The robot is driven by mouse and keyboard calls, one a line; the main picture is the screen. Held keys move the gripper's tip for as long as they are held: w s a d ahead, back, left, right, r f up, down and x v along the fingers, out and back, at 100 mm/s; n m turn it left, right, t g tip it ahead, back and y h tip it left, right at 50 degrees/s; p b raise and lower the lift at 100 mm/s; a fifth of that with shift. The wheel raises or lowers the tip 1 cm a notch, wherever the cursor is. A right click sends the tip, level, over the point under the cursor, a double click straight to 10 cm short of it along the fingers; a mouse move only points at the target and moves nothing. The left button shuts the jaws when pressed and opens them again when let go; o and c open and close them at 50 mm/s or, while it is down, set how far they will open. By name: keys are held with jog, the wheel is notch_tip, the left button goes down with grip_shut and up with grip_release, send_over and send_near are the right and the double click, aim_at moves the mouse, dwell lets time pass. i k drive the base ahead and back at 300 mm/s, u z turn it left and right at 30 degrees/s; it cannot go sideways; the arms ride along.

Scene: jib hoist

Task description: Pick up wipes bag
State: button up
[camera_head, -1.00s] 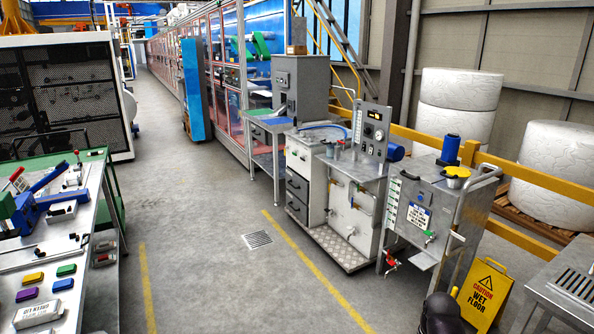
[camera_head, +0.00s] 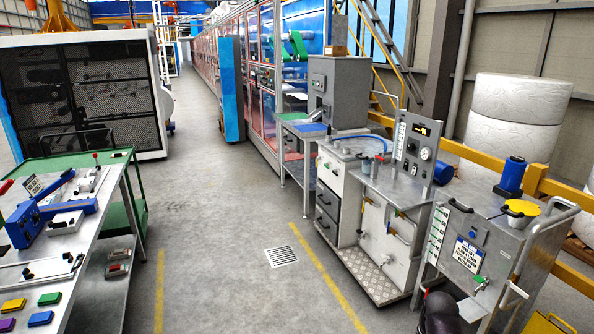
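I cannot make out a wipes bag in the current head view. My gripper's fingers are not in the picture. A dark, rounded part at the bottom edge, right of centre, appears to be part of my arm. The work table (camera_head: 98,212) at the left, with a green edge, carries a blue device (camera_head: 50,213), metal fixtures and several coloured blocks (camera_head: 50,299) at its near end. The table's nearest part is cut off by the frame.
A steel cart (camera_head: 500,240) with a yellow-lidded container (camera_head: 522,208) stands at the right, beside a panelled metal unit (camera_head: 375,235). A yellow sign (camera_head: 552,323) is cut off at the bottom right.

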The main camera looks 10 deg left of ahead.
aim_at(61, 191)
jog(key=u, duration=0.2)
jog(key=i, duration=0.85)
jog(key=u, duration=0.45)
jog(key=i, duration=0.8)
jog(key=u, duration=0.55)
jog(key=i, duration=0.75)
jog(key=u, duration=0.7)
jog(key=i, duration=0.8)
jog(key=u, duration=0.55)
jog(key=i, duration=0.6)
jog(key=u, duration=0.2)
